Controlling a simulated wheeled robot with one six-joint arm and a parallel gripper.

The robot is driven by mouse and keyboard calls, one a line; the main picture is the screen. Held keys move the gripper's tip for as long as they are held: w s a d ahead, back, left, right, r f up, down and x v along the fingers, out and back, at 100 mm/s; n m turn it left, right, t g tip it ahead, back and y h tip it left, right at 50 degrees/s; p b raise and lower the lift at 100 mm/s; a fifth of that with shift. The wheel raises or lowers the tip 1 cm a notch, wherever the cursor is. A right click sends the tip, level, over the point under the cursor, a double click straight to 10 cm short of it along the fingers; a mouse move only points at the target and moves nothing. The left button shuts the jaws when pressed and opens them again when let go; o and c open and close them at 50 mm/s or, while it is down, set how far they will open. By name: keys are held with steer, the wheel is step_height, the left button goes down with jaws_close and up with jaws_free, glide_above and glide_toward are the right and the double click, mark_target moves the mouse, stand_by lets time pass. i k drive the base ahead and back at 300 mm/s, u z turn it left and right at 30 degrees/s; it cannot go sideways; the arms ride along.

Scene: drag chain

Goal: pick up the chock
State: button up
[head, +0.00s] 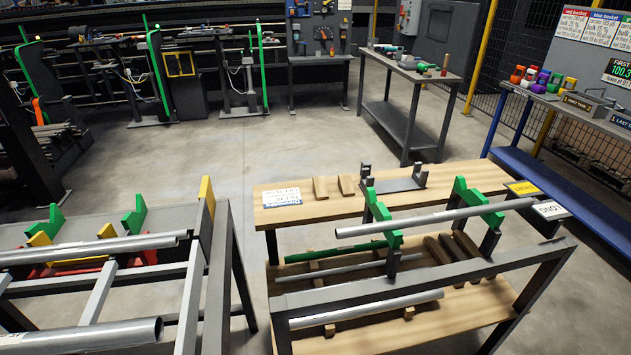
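Two small tan wooden blocks that look like chocks stand side by side on the wooden bench top, the left block (320,187) and the right block (346,185). They are close together but apart, between a white label card and a dark grey bracket. Two longer dark brown wooden pieces, a left one (438,250) and a right one (466,244), lie lower down behind the front rail. I cannot tell which piece the task means. My gripper is not in view.
A grey pipe (435,217) rests on green V supports across the bench. The bracket (395,182) stands right of the tan blocks. More bars lie on the lower shelf (390,337). A pipe rack (95,310) stands left. The floor (250,130) behind is clear.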

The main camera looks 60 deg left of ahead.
mark_target(319, 187)
steer(key=u, duration=0.5)
steer(key=i, duration=0.75)
steer(key=u, duration=1.3)
steer(key=i, duration=0.55)
steer(key=u, duration=0.5)
